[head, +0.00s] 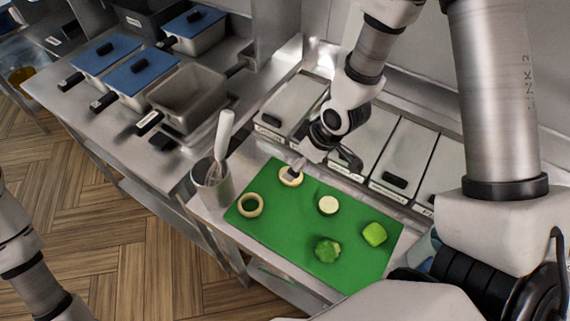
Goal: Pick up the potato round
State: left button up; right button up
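A flat, pale, solid disc (328,205), which looks like the potato round, lies on the green cutting board (268,233). A pale ring-like piece (284,182) lies at the board's back edge, its middle covered by my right gripper's tip. I cannot tell whether it is a ring or a solid round. My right gripper (297,169) points down at this piece from above; contact and finger spacing are unclear. Another pale ring (250,206) lies at the board's left, with green showing through its hole. My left gripper is out of view; only part of the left arm shows.
Two green vegetable pieces (328,250) (374,234) lie at the board's front and right. A metal holder (212,186) with a white-handled utensil stands left of the board. Lidded bins (411,155) line the back. Fryer baskets and blue-lidded pans (141,73) stand at upper left.

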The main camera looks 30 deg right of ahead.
jog(key=shift+s+f, duration=0.35)
jog(key=shift+s, duration=0.05)
jog(key=shift+s+f+p, duration=0.1)
jog(key=shift+f+p, duration=0.2)
jog(key=p+x, duration=0.1)
jog(key=x, duration=0.2)
jog(key=w+x, duration=0.1)
jog(key=x, duration=0.1)
jog(key=shift+w+d+f+p, duration=0.1)
jog(key=shift+w+f+p, duration=0.1)
jog(key=shift+p, duration=0.15)
jog(key=shift+s, duration=0.25)
jog(key=shift+s+r, duration=0.1)
jog(key=c, duration=0.9)
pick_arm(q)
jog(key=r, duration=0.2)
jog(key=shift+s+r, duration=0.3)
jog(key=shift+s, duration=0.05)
pick_arm(e)
jog(key=shift+c, duration=0.2)
